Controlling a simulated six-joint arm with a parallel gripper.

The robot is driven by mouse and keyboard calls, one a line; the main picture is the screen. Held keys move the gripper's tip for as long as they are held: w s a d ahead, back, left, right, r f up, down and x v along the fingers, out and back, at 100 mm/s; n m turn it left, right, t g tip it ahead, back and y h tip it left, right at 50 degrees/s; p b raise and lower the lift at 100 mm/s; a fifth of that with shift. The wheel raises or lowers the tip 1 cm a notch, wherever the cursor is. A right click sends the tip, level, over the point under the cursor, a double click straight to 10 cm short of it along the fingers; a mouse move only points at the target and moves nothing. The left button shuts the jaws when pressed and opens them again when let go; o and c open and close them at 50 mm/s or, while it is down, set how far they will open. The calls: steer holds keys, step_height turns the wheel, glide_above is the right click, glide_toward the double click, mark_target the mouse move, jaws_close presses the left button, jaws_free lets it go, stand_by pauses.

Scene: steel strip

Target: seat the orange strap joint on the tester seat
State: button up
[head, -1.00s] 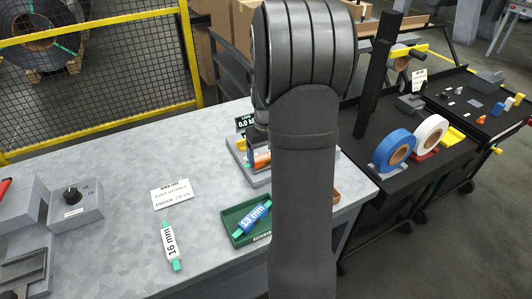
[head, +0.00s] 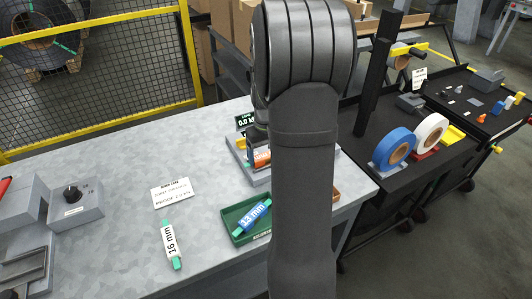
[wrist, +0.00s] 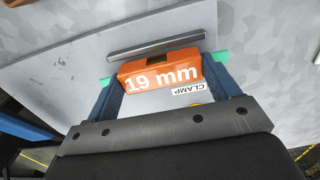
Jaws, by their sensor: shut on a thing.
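The orange strap joint (wrist: 160,76), marked "19 mm" with green strap ends, is between the two blue fingers of my gripper (wrist: 164,88) in the wrist view. My gripper is shut on it. The joint is over a light grey tester plate (wrist: 200,28), close beside a dark metal bar (wrist: 157,40). I cannot tell whether it touches the seat. In the head view a bit of the orange joint (head: 262,158) shows at the tester (head: 236,147), left of my arm. My arm hides most of the tester and gripper there.
A green tray (head: 235,217) holds a blue 13 mm joint (head: 253,215). A white 16 mm joint (head: 170,246) and a card (head: 172,192) lie on the metal bench. A grey knob box (head: 76,205) stands at left. A black cart at right carries blue and white rolls (head: 395,148).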

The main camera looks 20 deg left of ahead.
steer(key=shift+f, duration=0.15)
steer(key=o, duration=0.9)
steer(key=shift+o, duration=0.2)
step_height(320, 180, up, 18)
steer(key=shift+f, duration=0.25)
steer(key=shift+f, duration=0.1)
step_height(320, 180, down, 17)
steer(key=shift+f, duration=0.15)
steer(key=shift+r, duration=0.25)
